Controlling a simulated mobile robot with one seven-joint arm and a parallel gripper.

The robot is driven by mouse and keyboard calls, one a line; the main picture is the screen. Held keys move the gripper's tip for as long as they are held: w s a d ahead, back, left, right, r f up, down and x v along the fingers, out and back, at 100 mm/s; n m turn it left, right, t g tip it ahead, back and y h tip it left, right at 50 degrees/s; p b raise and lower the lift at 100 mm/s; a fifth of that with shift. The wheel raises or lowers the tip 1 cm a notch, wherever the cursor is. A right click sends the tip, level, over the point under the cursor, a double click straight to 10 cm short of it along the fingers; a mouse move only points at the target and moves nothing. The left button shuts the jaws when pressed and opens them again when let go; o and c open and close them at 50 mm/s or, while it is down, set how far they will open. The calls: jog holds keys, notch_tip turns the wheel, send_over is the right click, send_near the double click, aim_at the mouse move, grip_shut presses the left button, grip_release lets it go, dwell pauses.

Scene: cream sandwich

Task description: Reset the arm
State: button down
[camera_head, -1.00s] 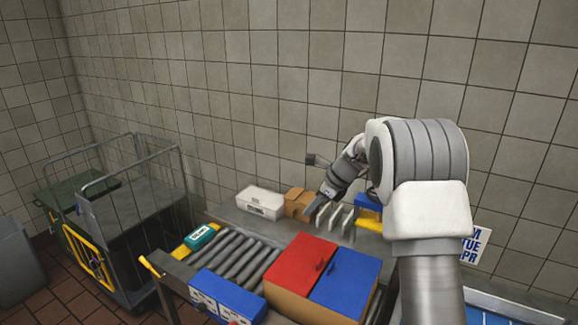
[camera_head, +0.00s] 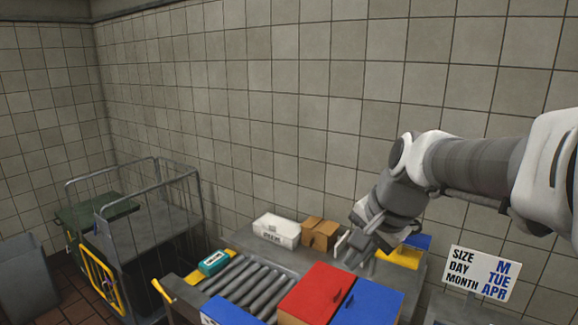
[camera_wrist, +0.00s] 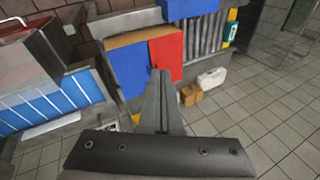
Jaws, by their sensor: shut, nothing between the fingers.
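My gripper (camera_head: 358,264) hangs at the end of my arm above the back of the conveyor table, in front of the tiled wall. In the wrist view its fingers (camera_wrist: 160,76) are together, with nothing held between them. In the head view it overlaps the white upright pieces and stands left of the yellow bin (camera_head: 398,258). My arm reaches in from the right edge.
A red lid (camera_head: 313,291) and a blue lid (camera_head: 367,303) lie in front. A white case (camera_head: 277,231) and a cardboard box (camera_head: 319,234) stand behind. A sign (camera_head: 482,274) stands right; a wire cage trolley (camera_head: 135,235) stands left.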

jog(key=s+d+f+n+h+b, duration=0.1)
jog(key=s+n, duration=0.3)
jog(key=s, duration=0.4)
jog(key=s+d+f+n+t+h+b, duration=0.1)
jog(key=s+f+n, duration=0.2)
jog(key=s+n, duration=0.2)
jog(key=s, duration=0.3)
jog(key=shift+s+d+f, duration=0.15)
jog(key=shift+d+f, duration=0.1)
jog(key=shift+d, duration=0.1)
